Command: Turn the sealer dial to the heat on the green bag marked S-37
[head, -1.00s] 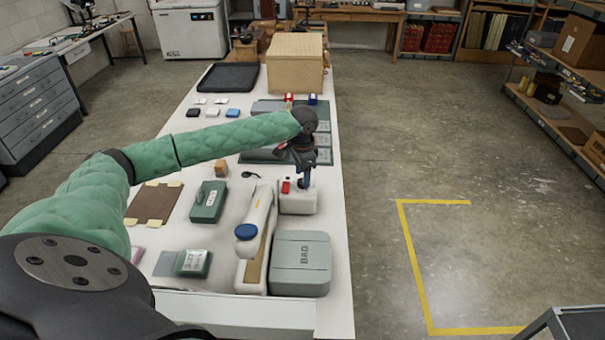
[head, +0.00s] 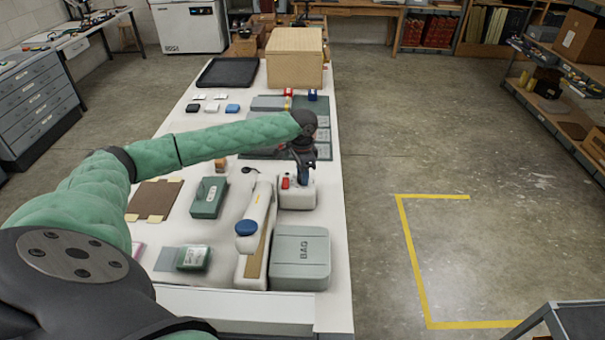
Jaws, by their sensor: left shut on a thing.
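The sealer is a long white arm (head: 258,208) with a blue round pad (head: 246,228) at its near end, lying along the table. Beside it stands a white control box (head: 298,199) with a red switch (head: 286,183). My left gripper (head: 303,180) points down onto the top of this box and is shut on what appears to be its dial. The dial and its marks are hidden behind the fingers. A green bag (head: 194,258) with a white label lies at the near left; its print is too small to read. My right gripper is out of view.
A grey box marked BAG (head: 300,258) stands at the near right table edge. A dark green box (head: 209,197) and a brown board (head: 154,200) lie left of the sealer. A black tray (head: 227,73) and a tan box (head: 294,57) stand farther back.

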